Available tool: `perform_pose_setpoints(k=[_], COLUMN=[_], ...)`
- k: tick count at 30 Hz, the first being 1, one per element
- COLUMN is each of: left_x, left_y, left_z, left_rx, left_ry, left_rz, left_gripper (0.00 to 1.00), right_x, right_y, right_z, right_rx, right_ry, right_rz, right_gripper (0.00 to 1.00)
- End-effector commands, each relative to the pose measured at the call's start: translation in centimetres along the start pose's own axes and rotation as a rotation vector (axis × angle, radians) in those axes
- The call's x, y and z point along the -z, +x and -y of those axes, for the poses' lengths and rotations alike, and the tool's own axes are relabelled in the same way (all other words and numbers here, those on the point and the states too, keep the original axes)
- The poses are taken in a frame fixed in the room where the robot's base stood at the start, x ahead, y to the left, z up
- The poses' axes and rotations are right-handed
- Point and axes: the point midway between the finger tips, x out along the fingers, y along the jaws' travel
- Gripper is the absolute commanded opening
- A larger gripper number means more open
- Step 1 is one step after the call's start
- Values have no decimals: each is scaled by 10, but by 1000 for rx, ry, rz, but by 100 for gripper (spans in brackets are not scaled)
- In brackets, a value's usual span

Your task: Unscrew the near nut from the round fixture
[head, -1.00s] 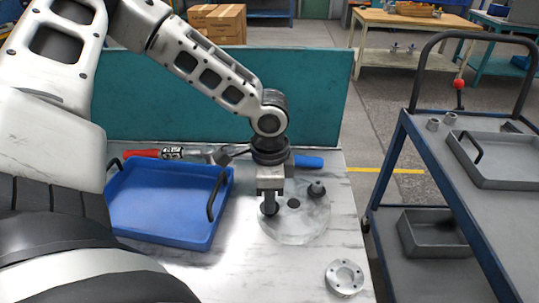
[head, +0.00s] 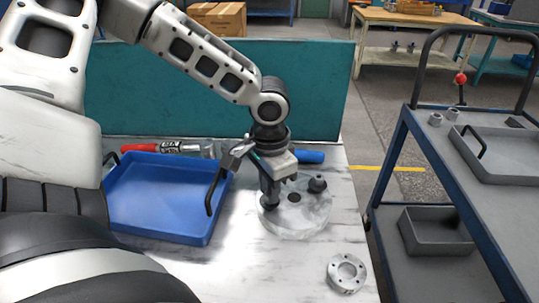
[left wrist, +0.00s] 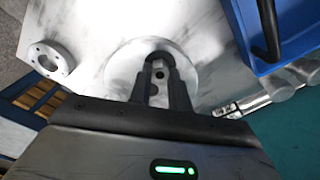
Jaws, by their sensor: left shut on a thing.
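The round fixture (head: 300,221) is a pale grey disc lying on the marble-look table, with a dark hole in its middle. A dark nut (head: 317,184) stands on its far right part. My left gripper (head: 270,200) points down at the near left part of the disc and is shut on the near nut, which its fingers mostly hide in the head view. In the left wrist view, the near nut (left wrist: 160,61) shows dark between the fingertips (left wrist: 160,66), over the disc (left wrist: 122,66). Whether the nut is clear of the disc I cannot tell. My right gripper is in neither view.
A blue tray (head: 150,222) stands left of the fixture. A flanged metal ring (head: 347,272) lies near the table's front right. Red-handled and blue-handled tools lie behind. A teal panel (head: 215,90) closes the back. A grey cart (head: 500,205) stands to the right.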

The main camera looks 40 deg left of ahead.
Motion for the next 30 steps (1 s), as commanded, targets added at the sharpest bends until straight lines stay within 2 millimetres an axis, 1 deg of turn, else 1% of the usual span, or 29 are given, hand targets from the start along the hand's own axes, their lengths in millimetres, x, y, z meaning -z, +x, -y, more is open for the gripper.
perform_pose_setpoints(k=[5,7,12,15,18,23,24,30], left_x=[0,0,0,0,0,0,0,0], left_y=[0,1,1,0,-1,-1,-1,-1], left_z=[0,0,0,0,0,0,0,0], left_rx=[0,0,1,1,0,0,0,0], left_ry=[1,-35,-273,-371,-402,-399,-399,-397], left_rz=[1,0,-1,0,0,1,1,1], left_gripper=[0,0,0,0,0,0,30,31], right_x=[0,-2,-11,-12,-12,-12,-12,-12], right_y=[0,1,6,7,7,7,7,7], right_z=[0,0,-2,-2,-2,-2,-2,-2], right_rx=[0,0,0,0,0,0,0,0], right_ry=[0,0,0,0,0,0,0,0], right_rz=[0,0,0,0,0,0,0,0], right_gripper=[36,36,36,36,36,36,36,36])
